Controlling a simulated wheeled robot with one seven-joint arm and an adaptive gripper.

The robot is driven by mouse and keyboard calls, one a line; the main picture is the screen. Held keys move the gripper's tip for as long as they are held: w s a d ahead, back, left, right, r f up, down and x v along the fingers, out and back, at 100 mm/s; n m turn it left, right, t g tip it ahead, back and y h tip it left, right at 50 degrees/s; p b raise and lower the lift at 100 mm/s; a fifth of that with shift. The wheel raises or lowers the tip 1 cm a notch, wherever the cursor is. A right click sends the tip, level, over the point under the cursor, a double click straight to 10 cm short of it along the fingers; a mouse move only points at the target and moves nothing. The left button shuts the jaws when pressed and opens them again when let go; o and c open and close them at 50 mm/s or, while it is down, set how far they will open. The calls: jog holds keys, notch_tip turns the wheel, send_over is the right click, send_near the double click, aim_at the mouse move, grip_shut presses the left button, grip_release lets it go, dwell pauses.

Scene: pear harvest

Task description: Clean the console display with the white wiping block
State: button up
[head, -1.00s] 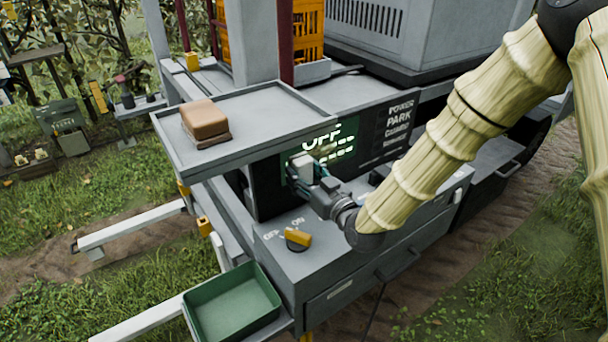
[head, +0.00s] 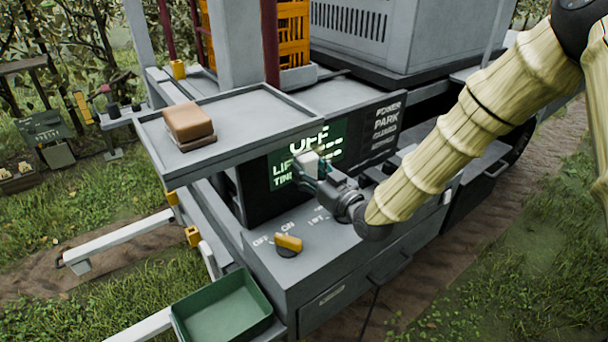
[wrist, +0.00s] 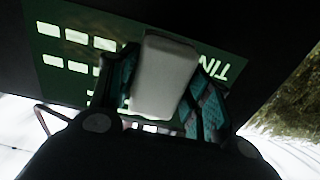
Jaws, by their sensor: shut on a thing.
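The console display (head: 284,177) is a dark panel with lit green-white text in the head view. It reads "OFF" with partly covered lines below. My gripper (head: 308,172) is in front of the display, shut on the white wiping block (head: 309,160). In the wrist view the block (wrist: 165,76) sits between the teal-padded fingers of my gripper (wrist: 163,95). Behind it the display (wrist: 50,50) shows light rectangles and the letters "TIN". The block is at or close to the screen; I cannot tell whether it touches.
A brown block (head: 189,123) lies on the grey shelf (head: 240,110) overhanging the display. A yellow knob (head: 288,243) stands on the console top below. A green tray (head: 222,310) is at the lower left. An orange crate (head: 290,35) stands behind.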

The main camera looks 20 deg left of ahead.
aim_at(333, 151)
jog(key=shift+w+d+r+b, duration=0.1)
jog(key=shift+w+d+b, duration=0.3)
jog(key=shift+w+d, duration=0.65)
jog(key=shift+w+d+f+b, duration=0.1)
jog(key=shift+w+d+b, duration=0.45)
jog(key=shift+w, duration=0.75)
jog(key=shift+w+d+r+b, duration=0.1)
jog(key=shift+w+d+b, duration=0.15)
jog(key=shift+w+d, duration=0.85)
jog(key=shift+w+d+b, duration=0.3)
jog(key=shift+w+d, duration=0.35)
jog(key=shift+w, duration=0.2)
jog(key=shift+s, duration=0.1)
jog(key=s+a+b, duration=0.2)
jog(key=s+a, duration=0.2)
jog(key=s, duration=0.1)
jog(key=shift+s+a, duration=0.1)
jog(key=shift+a, duration=0.05)
